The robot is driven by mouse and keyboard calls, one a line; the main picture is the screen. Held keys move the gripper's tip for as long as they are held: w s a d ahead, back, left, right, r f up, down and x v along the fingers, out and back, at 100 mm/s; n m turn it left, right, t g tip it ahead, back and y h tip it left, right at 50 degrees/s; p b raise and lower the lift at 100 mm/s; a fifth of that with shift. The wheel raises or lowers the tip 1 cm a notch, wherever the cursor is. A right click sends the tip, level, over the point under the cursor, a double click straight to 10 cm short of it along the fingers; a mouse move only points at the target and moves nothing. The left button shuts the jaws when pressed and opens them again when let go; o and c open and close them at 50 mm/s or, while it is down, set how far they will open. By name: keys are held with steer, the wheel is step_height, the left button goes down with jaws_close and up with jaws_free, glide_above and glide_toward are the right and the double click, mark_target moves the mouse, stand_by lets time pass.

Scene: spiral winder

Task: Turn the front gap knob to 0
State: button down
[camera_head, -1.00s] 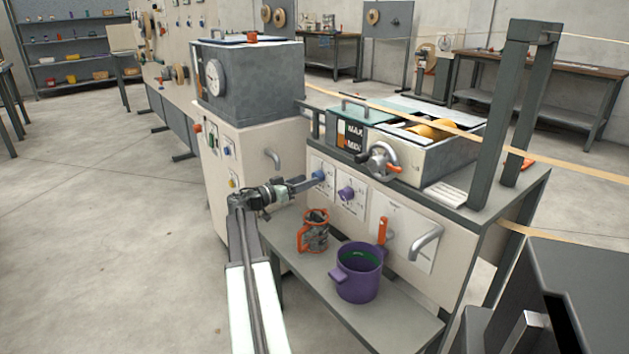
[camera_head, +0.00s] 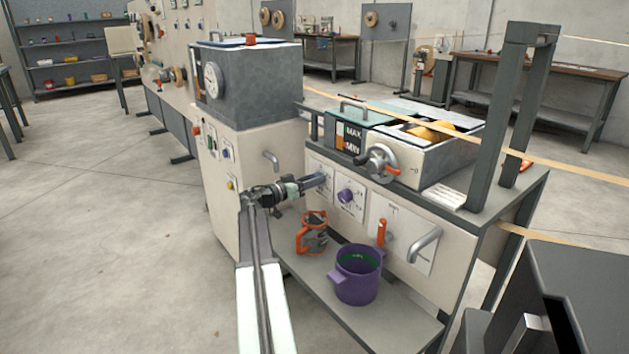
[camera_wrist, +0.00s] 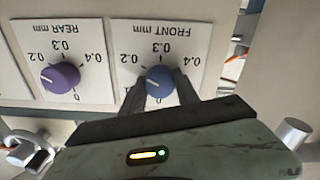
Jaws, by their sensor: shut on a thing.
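The front gap knob (camera_wrist: 159,83) is blue and sits on a white dial plate marked FRONT mm (camera_wrist: 158,32), which appears upside down in the wrist view. In the head view, my gripper (camera_head: 312,182) reaches the knob at the machine's front panel.
The purple rear gap knob (camera_wrist: 60,77) is beside the front dial, on its left in the wrist view. A shelf below holds a purple pot (camera_head: 357,285) and an orange-and-grey mug (camera_head: 312,235). An orange lever (camera_head: 381,232) and grey handle (camera_head: 424,245) stick out farther right.

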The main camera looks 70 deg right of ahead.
steer(key=shift+a+n, duration=0.2)
steer(key=shift+n, duration=0.1)
steer(key=n, duration=2.3)
steer(key=shift+a+f, duration=0.1)
steer(key=shift+f, duration=0.1)
stand_by(0.4)
steer(key=c, duration=0.9)
jaws_free()
steer(key=shift+w, duration=0.1)
